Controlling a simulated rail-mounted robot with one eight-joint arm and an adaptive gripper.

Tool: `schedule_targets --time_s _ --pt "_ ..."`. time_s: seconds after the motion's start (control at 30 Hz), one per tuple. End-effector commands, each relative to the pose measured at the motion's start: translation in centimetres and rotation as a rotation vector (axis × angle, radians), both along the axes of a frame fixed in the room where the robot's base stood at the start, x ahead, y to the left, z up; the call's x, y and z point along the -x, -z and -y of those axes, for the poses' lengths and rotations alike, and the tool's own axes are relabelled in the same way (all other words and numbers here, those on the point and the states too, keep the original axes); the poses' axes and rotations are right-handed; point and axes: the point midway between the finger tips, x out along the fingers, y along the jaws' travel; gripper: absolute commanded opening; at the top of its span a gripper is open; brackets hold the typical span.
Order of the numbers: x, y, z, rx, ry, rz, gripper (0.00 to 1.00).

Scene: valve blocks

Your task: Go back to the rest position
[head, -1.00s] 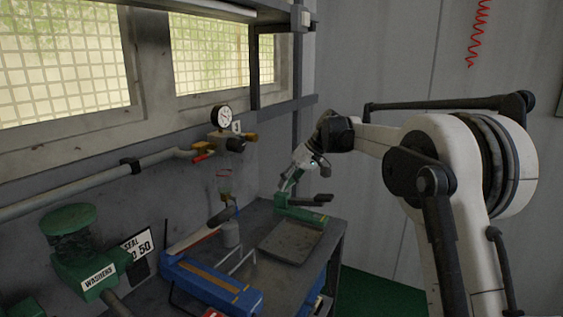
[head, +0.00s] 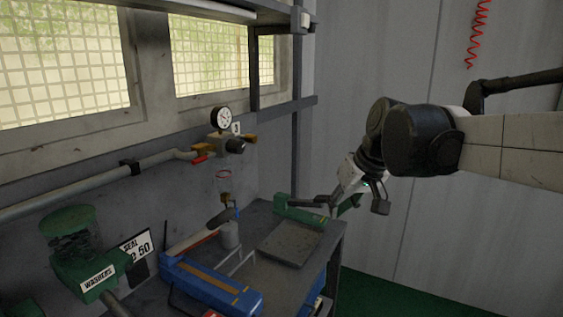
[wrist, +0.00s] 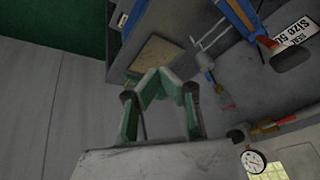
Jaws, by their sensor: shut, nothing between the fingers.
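My gripper (head: 340,208) is in the head view, in the air at the right end of the bench, beside the tray and the green device. Its green fingers are partly hidden behind its own dark links. In the wrist view my gripper (wrist: 163,78) shows its green fingers closed together at the tips with nothing held. The bench (head: 338,240) lies to its left. My arm reaches in from the right edge of the head view.
On the bench are a flat tray (head: 290,246), a green device (head: 298,214) behind it, and a blue tool (head: 212,284). A gauge (head: 222,118) with valves sits on the wall pipe. A green washer dispenser (head: 72,245) stands at left. Space right of the bench is open.

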Motion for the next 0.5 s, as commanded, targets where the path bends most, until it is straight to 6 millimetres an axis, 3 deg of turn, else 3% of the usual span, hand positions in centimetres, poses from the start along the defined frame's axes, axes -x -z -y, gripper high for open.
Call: schedule_targets --time_s 0.1,0.5 --pt "3.6 0.7 1.2 0.022 0.049 0.024 0.00" --pt "14.5 5.4 5.1 0.091 0.202 0.117 0.00"
